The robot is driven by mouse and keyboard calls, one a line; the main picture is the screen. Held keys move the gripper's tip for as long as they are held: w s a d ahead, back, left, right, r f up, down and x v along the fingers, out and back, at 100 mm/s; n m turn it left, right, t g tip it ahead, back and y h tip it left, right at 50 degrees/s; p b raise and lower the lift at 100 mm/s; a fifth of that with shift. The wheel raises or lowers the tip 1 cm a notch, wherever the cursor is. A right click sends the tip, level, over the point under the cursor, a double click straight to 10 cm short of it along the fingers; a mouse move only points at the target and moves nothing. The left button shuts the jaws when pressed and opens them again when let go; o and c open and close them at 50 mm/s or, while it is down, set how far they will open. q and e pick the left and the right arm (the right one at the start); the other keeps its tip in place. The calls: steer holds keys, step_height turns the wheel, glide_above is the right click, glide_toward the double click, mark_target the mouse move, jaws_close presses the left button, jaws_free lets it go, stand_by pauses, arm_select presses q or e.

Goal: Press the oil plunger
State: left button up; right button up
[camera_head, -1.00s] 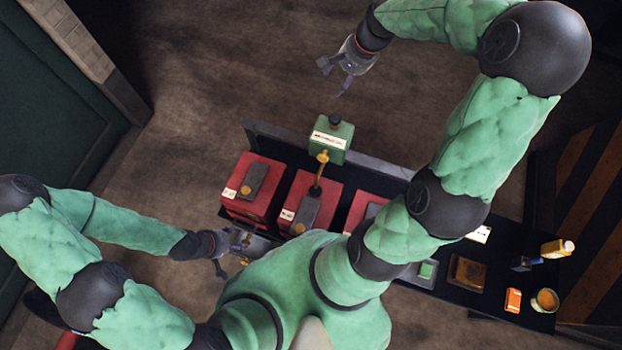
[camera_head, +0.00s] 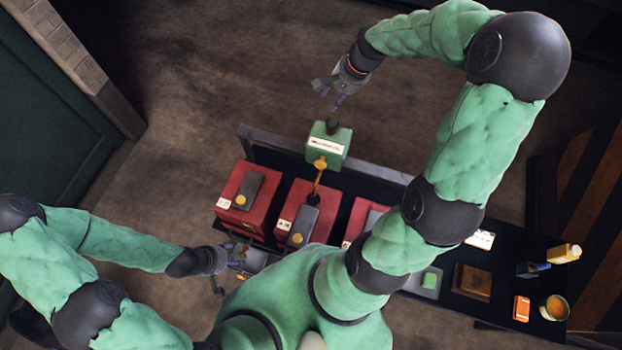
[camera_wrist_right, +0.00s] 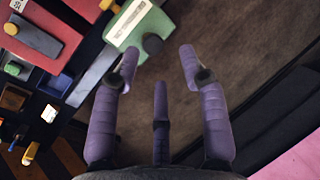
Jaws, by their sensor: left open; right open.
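A green oil box (camera_head: 328,145) with a white label stands at the back of the bench. A black knob (camera_head: 332,125), apparently the plunger, sits on its top. A brass spout hangs from its front. My right gripper (camera_head: 329,96) is open and empty, just beyond the knob and apart from it. In the right wrist view the green box (camera_wrist_right: 138,22) and black knob (camera_wrist_right: 152,44) show ahead, between and beyond the spread purple fingers (camera_wrist_right: 158,60). My left gripper (camera_head: 230,270) is open near the front left of the bench, by a grey tray.
Several red boxes (camera_head: 248,198) with dark tops stand in front of the green box. A brown block (camera_head: 472,281), an orange item (camera_head: 521,308), a cup (camera_head: 554,307) and a yellow bottle (camera_head: 564,253) sit at the bench's right end. Open floor lies behind the bench.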

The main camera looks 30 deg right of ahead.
steer(key=shift+w+f+n, duration=0.1)
steer(key=shift+n, duration=0.2)
steer(key=c, duration=0.5)
steer(key=shift+w+n, duration=0.1)
steer(key=shift+n, duration=0.4)
jaws_close()
steer(key=w+d+n+g+b, duration=0.1)
steer(key=n, duration=0.5)
steer(key=w+d+n+g+h+b, duration=0.1)
steer(key=n, duration=0.5)
steer(key=w+d+n+g+h+b, duration=0.1)
steer(key=n, duration=0.5)
steer(key=shift+w+d+f+n+b, duration=0.1)
steer(key=shift+w+f+n+b, duration=0.15)
steer(key=shift+n+b, duration=0.1)
